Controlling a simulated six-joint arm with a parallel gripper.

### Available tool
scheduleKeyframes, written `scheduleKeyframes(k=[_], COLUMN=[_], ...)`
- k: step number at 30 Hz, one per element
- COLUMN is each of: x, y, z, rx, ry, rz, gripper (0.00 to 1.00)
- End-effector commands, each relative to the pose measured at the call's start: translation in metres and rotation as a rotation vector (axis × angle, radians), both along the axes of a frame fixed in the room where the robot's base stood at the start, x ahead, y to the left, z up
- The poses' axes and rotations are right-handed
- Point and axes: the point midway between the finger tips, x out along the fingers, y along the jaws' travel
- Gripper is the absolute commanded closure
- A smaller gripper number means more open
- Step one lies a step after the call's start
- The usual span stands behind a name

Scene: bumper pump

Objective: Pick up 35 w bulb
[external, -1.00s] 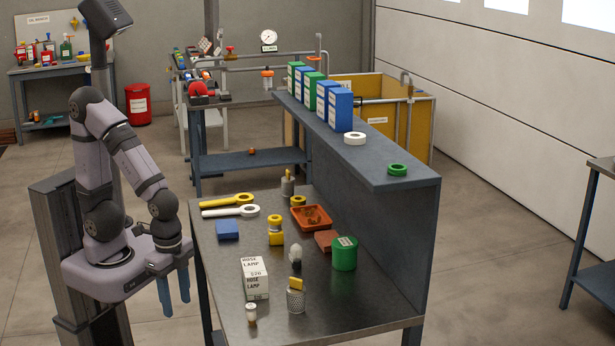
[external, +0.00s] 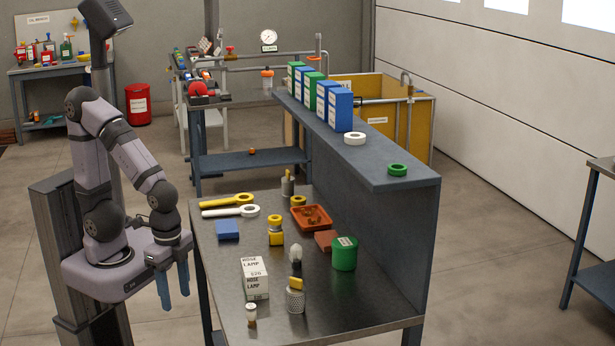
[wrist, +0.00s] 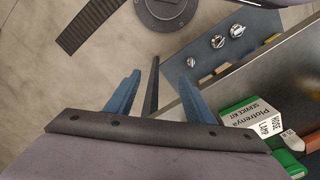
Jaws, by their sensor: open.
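Two small items could be the bulb, and no wattage is readable on either. One bulb-shaped item (external: 295,256), pale on top with a dark lower part, stands mid-bench behind a perforated metal cup. The other small item (external: 251,314), white-topped with a brownish lower part, stands near the front left edge of the bench. My gripper (external: 174,300) is open and empty, pointing down left of the bench and apart from both items. In the wrist view its blue fingers (wrist: 158,88) are spread above the floor, with nothing between them.
The metal bench (external: 330,318) also holds a white hose lamp box (external: 255,278), the perforated cup (external: 295,300), a green tin (external: 344,254), a yellow-capped bottle (external: 275,232) and a red tray (external: 325,218). A raised shelf (external: 370,170) borders its right side.

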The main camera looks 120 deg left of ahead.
Motion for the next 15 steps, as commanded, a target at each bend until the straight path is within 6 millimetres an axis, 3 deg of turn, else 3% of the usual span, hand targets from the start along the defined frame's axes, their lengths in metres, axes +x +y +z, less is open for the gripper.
scheduleKeyframes(k=[6, 15], x=[0.001, 0.001], y=[0.0, 0.003], z=[0.034, 0.017], rx=[0.0, -0.149], ry=[-0.008, 0.116], rz=[0.0, 0.334], gripper=[0.51, 0.51])
